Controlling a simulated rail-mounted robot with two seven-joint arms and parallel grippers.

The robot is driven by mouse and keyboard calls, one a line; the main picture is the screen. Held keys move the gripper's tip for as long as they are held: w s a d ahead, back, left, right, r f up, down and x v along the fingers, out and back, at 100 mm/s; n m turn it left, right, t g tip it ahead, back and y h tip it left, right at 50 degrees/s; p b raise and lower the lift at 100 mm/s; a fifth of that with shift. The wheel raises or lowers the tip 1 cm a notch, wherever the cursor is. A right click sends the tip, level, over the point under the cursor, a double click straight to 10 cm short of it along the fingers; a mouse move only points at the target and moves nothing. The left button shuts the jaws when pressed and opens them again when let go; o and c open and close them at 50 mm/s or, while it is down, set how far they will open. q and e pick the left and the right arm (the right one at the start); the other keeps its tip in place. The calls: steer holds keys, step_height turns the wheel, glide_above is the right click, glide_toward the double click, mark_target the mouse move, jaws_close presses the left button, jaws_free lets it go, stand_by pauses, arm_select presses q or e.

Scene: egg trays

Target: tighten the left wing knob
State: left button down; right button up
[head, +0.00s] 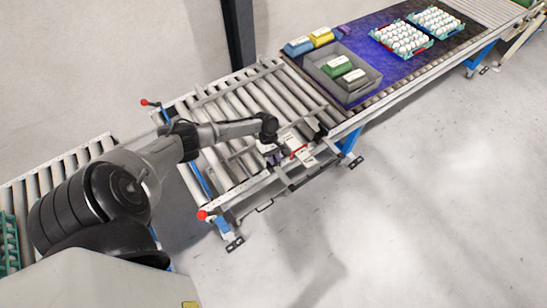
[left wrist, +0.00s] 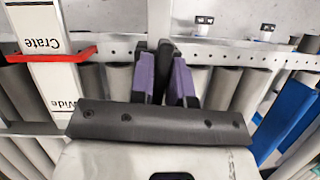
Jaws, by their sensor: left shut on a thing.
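My left gripper (head: 272,158) is at the near rail of the roller conveyor (head: 240,100). In the left wrist view its two purple-padded fingers (left wrist: 164,78) are closed on a dark upright piece, the left wing knob (left wrist: 164,50), in front of the perforated metal rail (left wrist: 225,54). The fingers hide most of the knob, and its angle cannot be told. A white label plate (left wrist: 52,75) reading "Crate" and "Wide" is to the left, with a red pointer (left wrist: 50,55) across it. My right gripper is not in view.
Beyond the rollers, a grey crate (head: 367,88) with green and grey packs stands on a dark blue belt (head: 390,70). Blue and yellow packs lie behind it; egg trays (head: 428,47) are further right. Red-tipped levers (head: 203,214) stick out at the conveyor's left end. The near floor is clear.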

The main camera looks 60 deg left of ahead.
arm_select(q)
steer(key=shift+m, duration=0.4)
steer(key=shift+m+g, duration=0.6)
steer(key=shift+m, duration=0.5)
steer(key=m+g, duration=0.1)
steer(key=m, duration=0.1)
steer(key=m+g+y, duration=0.1)
steer(key=m, duration=0.2)
steer(key=shift+r, duration=0.1)
steer(key=m+y, duration=0.1)
steer(key=m, duration=0.3)
steer(key=shift+g+p, duration=0.3)
steer(key=shift+g, duration=0.1)
steer(key=m+y, duration=0.1)
steer(key=m, duration=0.2)
steer(key=shift+p, duration=0.3)
steer(key=shift+m+y, duration=0.4)
steer(key=shift+m, duration=0.3)
steer(key=shift+g, duration=0.3)
